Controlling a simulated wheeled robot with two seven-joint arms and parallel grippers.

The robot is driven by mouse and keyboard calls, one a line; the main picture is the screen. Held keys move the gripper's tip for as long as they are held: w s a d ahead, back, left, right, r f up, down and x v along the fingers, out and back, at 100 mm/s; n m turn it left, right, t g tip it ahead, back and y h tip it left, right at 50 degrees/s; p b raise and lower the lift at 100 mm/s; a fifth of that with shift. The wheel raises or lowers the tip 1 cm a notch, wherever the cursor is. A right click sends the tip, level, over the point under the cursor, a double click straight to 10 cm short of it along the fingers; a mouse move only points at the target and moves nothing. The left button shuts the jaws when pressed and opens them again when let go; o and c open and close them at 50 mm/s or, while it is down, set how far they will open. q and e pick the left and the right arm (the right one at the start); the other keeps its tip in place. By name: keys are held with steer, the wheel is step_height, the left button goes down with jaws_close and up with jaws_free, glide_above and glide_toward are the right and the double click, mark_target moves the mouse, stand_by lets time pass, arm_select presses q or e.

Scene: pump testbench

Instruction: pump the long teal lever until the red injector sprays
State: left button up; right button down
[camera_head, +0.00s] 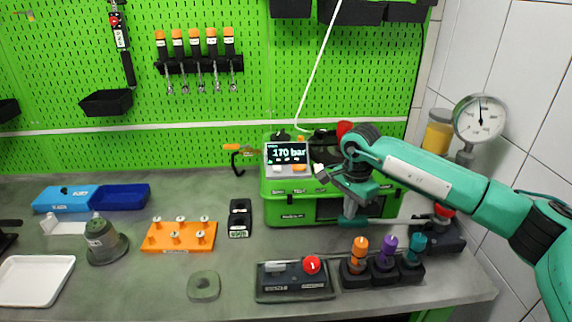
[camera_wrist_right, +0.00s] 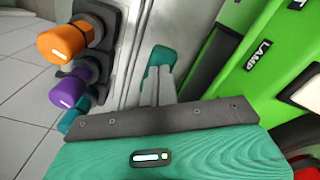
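The long lever (camera_head: 390,221) is a thin rod lying about level in front of the green case, with a teal grip at its left end. My right gripper (camera_head: 350,206) is right over this grip. In the right wrist view my right gripper's fingers (camera_wrist_right: 160,90) stand close together, with no clear gap, against the teal grip (camera_wrist_right: 157,58). I cannot tell how firmly they touch it. A red part (camera_head: 444,210) shows by the lever's right end; I cannot tell if it is the injector. No spray shows. My left gripper is not in view.
The green case (camera_head: 290,208) has a display (camera_head: 287,154) reading 170 bar. A round gauge (camera_head: 480,120) stands at right. Orange (camera_head: 360,247), purple (camera_head: 389,246) and teal (camera_head: 415,246) knobs stand in front of the lever, beside a box with a red knob (camera_head: 312,265).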

steer(key=shift+f+b, duration=0.35)
steer(key=shift+f, duration=0.35)
steer(key=shift+d+r+p, duration=0.15)
steer(key=shift+r+p, duration=0.6)
steer(key=shift+r, duration=0.9)
steer(key=shift+d+r+p, duration=0.15)
steer(key=shift+r+p, duration=0.3)
steer(key=shift+r, duration=0.8)
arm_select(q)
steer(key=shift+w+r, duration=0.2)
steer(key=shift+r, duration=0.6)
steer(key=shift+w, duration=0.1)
